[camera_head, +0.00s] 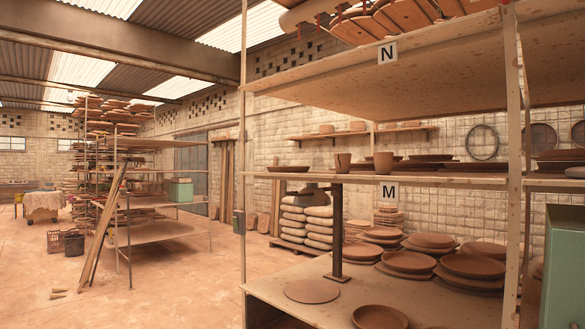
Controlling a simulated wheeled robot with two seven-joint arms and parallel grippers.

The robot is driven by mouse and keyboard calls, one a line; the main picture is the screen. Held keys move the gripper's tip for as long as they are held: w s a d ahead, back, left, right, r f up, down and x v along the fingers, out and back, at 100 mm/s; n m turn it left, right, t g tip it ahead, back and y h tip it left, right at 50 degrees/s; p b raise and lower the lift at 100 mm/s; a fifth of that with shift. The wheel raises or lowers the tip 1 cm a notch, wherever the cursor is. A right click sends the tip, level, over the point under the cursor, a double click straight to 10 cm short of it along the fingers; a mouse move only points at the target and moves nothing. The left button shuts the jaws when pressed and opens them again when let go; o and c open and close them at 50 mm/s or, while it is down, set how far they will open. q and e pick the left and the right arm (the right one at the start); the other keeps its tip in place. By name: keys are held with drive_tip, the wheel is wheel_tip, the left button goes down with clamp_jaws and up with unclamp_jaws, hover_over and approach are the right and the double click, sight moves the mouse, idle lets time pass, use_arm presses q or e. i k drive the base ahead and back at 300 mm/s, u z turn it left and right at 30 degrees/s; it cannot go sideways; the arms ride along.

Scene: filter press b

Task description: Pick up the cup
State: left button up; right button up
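Two small clay-coloured cups stand on the middle shelf of the rack, above the M label. The left cup (343,163) is near the shelf's front edge. The right cup (383,162) stands a little to its right, just behind the shelf edge. Both look upright and apart from each other. Neither of my grippers shows in the head view.
The rack's middle shelf (440,181) also holds flat clay plates (287,169). Its lower shelf (270,289) holds several stacked plates (472,268). A rack post (243,130) stands at the left corner. A green box (563,268) is at far right. Open floor (170,285) lies left.

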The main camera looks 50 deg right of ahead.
sight(342, 161)
drive_tip(key=z, duration=0.15)
drive_tip(key=i, duration=2)
drive_tip(key=z, duration=1.5)
drive_tip(key=i, duration=1)
drive_tip(key=z, duration=1.35)
drive_tip(key=i, duration=0.25)
drive_tip(key=z, duration=0.15)
